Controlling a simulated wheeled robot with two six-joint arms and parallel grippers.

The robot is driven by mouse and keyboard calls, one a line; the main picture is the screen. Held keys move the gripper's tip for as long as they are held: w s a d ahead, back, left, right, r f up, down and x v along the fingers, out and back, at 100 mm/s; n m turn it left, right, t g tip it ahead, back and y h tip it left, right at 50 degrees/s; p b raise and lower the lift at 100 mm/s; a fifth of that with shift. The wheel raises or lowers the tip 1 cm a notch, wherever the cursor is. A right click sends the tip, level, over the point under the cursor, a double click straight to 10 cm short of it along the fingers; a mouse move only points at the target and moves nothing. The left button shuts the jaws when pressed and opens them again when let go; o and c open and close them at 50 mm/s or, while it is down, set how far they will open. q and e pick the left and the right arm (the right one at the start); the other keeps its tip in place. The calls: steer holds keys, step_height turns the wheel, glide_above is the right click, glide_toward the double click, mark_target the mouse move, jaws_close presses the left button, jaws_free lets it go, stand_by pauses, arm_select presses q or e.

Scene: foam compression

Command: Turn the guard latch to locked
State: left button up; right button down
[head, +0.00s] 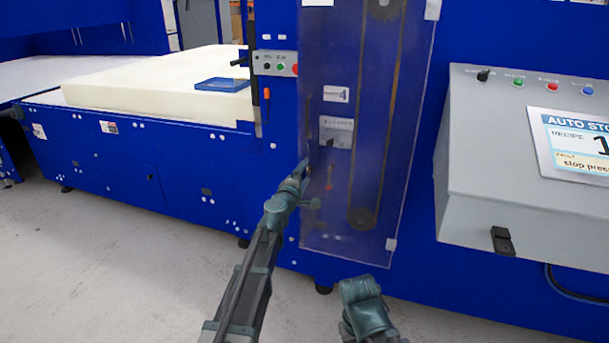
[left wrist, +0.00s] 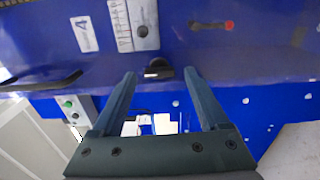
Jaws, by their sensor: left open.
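The guard is a clear panel (head: 375,60) on the blue machine. The guard latch, a small black knob (left wrist: 158,70), shows at the guard's edge in the left wrist view. My left gripper (head: 304,168) is open at the guard's left edge in the head view, and hides the latch there. In the left wrist view, the fingers of my left gripper (left wrist: 161,76) stand either side of the knob with gaps on both sides. The knob looks ungripped. My right gripper's fingers are not visible; part of my right arm shows at the bottom of the head view.
A black handle (left wrist: 45,82) lies beside the latch on the guard. A gauge plate (head: 337,132) and a red-tipped lever (head: 328,180) sit behind it. A grey console (head: 480,180) juts out at right. A foam block (head: 150,88) lies on the left bed.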

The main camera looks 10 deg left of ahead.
arm_select(q)
steer(key=shift+s, duration=0.1)
steer(key=s+a, duration=0.2)
steer(key=s, duration=1.1)
steer(key=shift+s+a, duration=0.2)
steer(key=shift+a, duration=0.15)
